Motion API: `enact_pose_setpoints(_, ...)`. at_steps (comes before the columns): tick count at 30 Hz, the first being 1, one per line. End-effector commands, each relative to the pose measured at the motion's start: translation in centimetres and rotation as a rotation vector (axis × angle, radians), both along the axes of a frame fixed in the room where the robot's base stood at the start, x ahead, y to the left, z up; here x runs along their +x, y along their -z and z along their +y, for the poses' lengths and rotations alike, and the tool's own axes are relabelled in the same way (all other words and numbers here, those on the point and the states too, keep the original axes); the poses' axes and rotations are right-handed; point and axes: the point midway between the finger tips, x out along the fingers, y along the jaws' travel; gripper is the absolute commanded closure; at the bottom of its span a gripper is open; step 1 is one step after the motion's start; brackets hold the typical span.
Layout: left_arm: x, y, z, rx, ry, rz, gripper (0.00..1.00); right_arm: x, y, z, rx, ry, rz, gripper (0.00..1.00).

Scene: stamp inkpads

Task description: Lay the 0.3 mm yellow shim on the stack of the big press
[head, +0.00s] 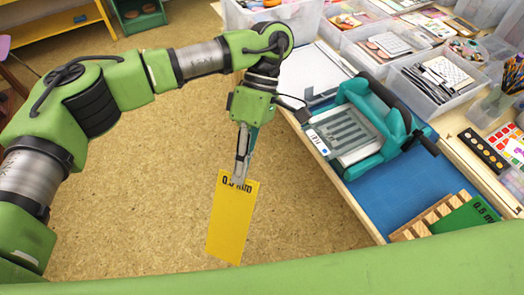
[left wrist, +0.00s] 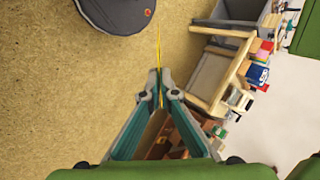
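My left gripper (head: 240,178) is shut on the top end of the yellow shim (head: 231,225), which hangs down over the floor, left of the table. Its printed label is partly covered by the fingers; I read "0." and "mm". In the left wrist view the shim (left wrist: 158,45) shows edge-on as a thin yellow line between the fingertips (left wrist: 158,97). A teal press (head: 375,120) stands on the table, right of the gripper, with a grey slotted plate (head: 347,132) and a small white label at its front left. No other press shows. My right gripper is not in view.
A wooden rack (head: 432,217) with a green shim (head: 468,218) marked 0.5 sits at the table's near right, on the blue mat (head: 385,195). Several clear bins (head: 432,85) of small items fill the table's back. The mat between press and rack is bare.

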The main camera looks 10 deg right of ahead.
Motion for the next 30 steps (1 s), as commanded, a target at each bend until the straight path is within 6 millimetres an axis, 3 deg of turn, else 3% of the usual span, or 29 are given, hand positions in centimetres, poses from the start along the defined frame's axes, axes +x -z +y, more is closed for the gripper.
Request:
enact_pose_setpoints(4, -0.2, 0.7, -2.8, 0.034, -0.334, 0.123, 1.00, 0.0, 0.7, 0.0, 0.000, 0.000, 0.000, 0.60)
enact_pose_setpoints(8, 0.0, 0.8, -4.3, 0.040, -0.567, 0.206, 1.00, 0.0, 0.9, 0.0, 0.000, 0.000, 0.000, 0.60)
enact_pose_setpoints(16, 1.5, 1.4, -7.4, -0.057, -1.228, 0.454, 1.00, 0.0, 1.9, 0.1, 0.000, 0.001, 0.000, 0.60)
enact_pose_setpoints(23, 3.9, 2.6, -8.6, -0.246, -1.694, 0.644, 1.00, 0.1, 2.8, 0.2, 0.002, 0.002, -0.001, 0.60)
enact_pose_setpoints(30, 7.6, 5.7, -8.1, -0.510, -2.037, 0.798, 1.00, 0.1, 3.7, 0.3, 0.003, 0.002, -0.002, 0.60)
